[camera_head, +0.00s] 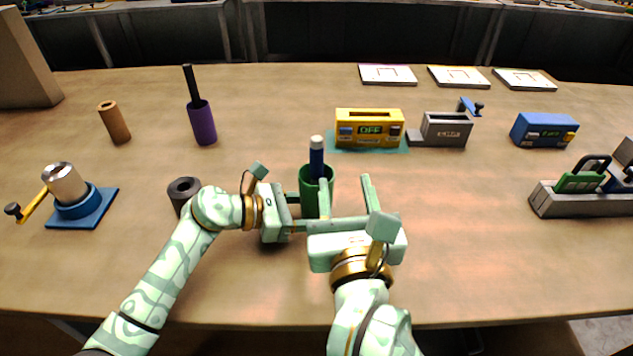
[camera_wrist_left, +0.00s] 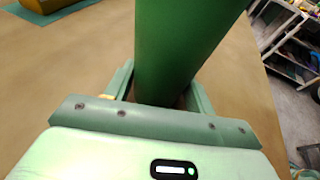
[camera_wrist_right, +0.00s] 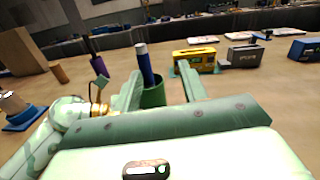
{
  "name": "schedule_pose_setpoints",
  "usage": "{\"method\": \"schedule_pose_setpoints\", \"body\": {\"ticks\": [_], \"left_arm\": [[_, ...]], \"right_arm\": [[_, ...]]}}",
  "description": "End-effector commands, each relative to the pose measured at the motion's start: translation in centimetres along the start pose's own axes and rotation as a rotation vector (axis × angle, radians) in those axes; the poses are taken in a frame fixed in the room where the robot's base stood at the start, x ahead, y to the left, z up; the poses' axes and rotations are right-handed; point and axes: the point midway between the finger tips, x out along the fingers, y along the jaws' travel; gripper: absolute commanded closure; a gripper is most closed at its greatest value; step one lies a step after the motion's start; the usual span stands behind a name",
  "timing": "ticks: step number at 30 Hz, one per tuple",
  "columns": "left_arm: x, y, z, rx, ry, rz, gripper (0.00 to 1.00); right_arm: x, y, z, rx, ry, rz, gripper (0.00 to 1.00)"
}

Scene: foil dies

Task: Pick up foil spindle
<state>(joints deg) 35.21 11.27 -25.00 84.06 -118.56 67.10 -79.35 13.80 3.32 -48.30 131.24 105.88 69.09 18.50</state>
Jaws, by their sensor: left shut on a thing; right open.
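A blue rod with a pale top (camera_head: 316,157), which I take to be the foil spindle, stands upright in a green cylinder (camera_head: 309,192) near the table's middle. My left gripper (camera_head: 298,211) is shut on the green cylinder; the left wrist view shows the cylinder (camera_wrist_left: 185,50) between its fingers. My right gripper (camera_head: 346,186) is open, its fingers pointing forward on the near side of the cylinder and rod. In the right wrist view the blue rod (camera_wrist_right: 145,65) and cylinder (camera_wrist_right: 154,94) show beyond the fingers. The rod's lower end is hidden inside the cylinder.
A dark grey cylinder (camera_head: 183,190) stands close to my left forearm. A purple cylinder with a dark rod (camera_head: 202,124) and a brown one (camera_head: 114,123) stand behind. A yellow device (camera_head: 368,128) and a grey box (camera_head: 446,131) stand back right.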

Motion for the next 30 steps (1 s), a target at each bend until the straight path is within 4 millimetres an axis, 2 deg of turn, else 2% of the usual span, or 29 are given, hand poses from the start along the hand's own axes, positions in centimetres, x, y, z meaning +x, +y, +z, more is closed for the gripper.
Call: {"method": "schedule_pose_setpoints", "body": {"ticks": [2, 5, 12, 17, 24, 30], "left_arm": [[0.0, 0.0, -0.1, -0.001, 0.001, -0.001, 0.58], [0.0, 0.0, -0.1, -0.001, 0.001, -0.001, 0.58], [0.0, 0.0, 0.0, 0.0, 0.0, -0.001, 0.58], [0.0, 0.0, -0.1, 0.0, 0.001, -0.001, 0.58], [0.0, 0.0, 0.0, 0.0, 0.0, -0.001, 0.58], [0.0, 0.0, -0.1, 0.0, 0.001, -0.001, 0.58]], "right_arm": [[-0.7, 1.6, 0.1, 0.055, 0.031, 0.047, 0.58], [0.2, 2.4, 0.1, 0.078, 0.045, 0.069, 0.58], [4.5, 2.7, -0.1, 0.075, 0.045, 0.069, 0.58], [6.0, 2.8, -0.2, 0.075, 0.046, 0.067, 0.58], [9.7, 3.4, -0.6, 0.073, 0.045, 0.067, 0.58], [10.7, 3.5, -0.6, 0.075, 0.046, 0.068, 0.58]]}}
